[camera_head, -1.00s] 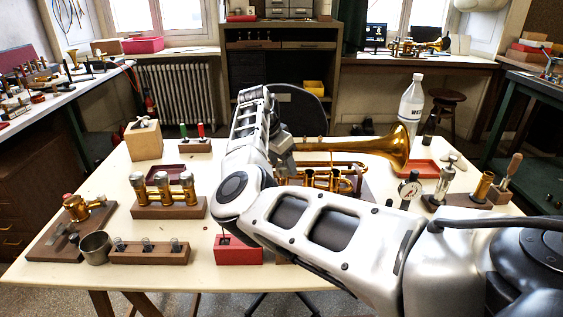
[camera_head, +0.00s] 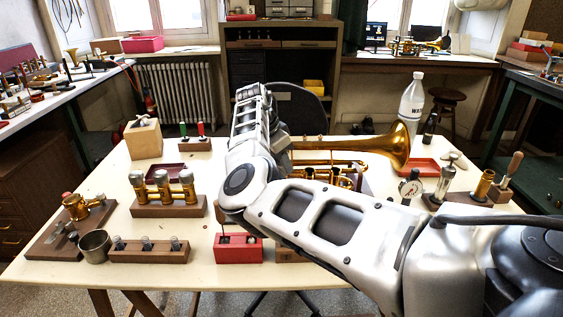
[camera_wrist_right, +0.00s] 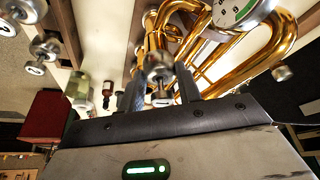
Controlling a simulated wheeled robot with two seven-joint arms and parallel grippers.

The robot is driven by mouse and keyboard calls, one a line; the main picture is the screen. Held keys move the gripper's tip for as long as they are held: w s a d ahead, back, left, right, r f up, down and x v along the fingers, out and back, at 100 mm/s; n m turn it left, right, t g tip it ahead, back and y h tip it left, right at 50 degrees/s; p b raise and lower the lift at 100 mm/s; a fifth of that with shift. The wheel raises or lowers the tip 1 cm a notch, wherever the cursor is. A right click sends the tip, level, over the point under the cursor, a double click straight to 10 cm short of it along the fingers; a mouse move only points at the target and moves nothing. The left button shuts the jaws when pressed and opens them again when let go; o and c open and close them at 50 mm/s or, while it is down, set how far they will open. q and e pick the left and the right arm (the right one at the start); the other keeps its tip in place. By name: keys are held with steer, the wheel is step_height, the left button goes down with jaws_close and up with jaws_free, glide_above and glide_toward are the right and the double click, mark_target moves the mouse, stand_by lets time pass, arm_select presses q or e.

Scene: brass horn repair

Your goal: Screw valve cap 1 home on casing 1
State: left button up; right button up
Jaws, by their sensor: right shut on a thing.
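The brass trumpet (camera_head: 370,150) lies on the bench behind my right arm, bell to the right. Its valve casings (camera_head: 340,178) are partly covered by my arm. In the right wrist view, my right gripper (camera_wrist_right: 159,84) has its dark fingers shut on a small silver cap (camera_wrist_right: 158,66), with the trumpet's brass tubing (camera_wrist_right: 205,50) close behind. I cannot tell whether the cap touches a casing or sits straight on it. In the head view the fingers of my right gripper are hidden behind my forearm. My left gripper is not in view.
A wooden block (camera_head: 150,252) with small silver parts and a metal cup (camera_head: 95,246) stand at the front left. A red block (camera_head: 238,248) sits front centre. A dial gauge (camera_head: 410,188), a red tray (camera_head: 420,168) and a white bottle (camera_head: 411,105) are right.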

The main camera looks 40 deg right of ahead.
steer(key=shift+w+m+g+b, duration=0.1)
steer(key=shift+m+g+b, duration=0.8)
steer(key=shift+m, duration=0.9)
steer(key=o, duration=1.1)
steer(key=shift+o, duration=0.2)
